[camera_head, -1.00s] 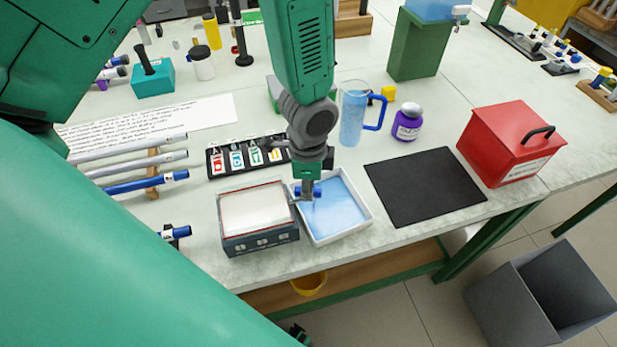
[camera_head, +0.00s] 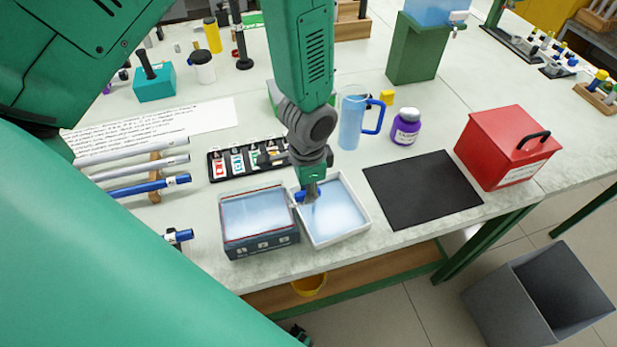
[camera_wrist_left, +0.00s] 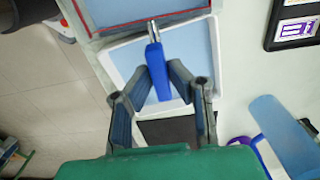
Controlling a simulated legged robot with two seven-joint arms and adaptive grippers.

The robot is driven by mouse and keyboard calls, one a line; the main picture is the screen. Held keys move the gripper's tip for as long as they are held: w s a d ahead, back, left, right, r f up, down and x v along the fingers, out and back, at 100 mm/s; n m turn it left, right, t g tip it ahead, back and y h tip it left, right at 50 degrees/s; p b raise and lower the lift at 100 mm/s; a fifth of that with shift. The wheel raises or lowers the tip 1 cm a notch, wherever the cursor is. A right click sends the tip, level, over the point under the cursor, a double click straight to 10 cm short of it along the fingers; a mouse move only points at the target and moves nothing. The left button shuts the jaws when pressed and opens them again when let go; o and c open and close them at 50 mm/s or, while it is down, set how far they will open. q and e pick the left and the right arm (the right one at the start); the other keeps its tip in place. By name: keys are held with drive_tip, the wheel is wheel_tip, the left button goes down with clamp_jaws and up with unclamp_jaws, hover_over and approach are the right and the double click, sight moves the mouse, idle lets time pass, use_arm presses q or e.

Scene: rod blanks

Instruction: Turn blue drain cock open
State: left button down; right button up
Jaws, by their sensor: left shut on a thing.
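The blue drain cock (camera_head: 300,197) sits where the dark-sided bath (camera_head: 259,247) meets the white tray (camera_head: 347,238). My left gripper (camera_head: 308,190) reaches down from above with its fingers on the cock, partly hiding it. In the left wrist view the long blue handle (camera_wrist_left: 157,70) lies between my fingertips (camera_wrist_left: 156,80), and a metal stem (camera_wrist_left: 153,32) runs from it toward the bath wall. The handle is turned out over the tray. The bath and the tray both hold pale blue liquid or surface. My right gripper is not in view.
A black mat (camera_head: 423,190) and a red box (camera_head: 506,147) lie to the right. A blue-handled jug (camera_head: 352,122) and a purple jar (camera_head: 405,127) stand behind. Labelled cards in a black rack (camera_head: 246,158) and several rods (camera_head: 135,187) are at left.

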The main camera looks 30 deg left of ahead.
use_arm(q)
drive_tip(key=shift+w+r, duration=0.1)
drive_tip(key=shift+w, duration=0.1)
drive_tip(key=c, duration=1.8)
unclamp_jaws()
drive_tip(key=shift+r, duration=0.35)
wheel_tip(320, 180, up, 11)
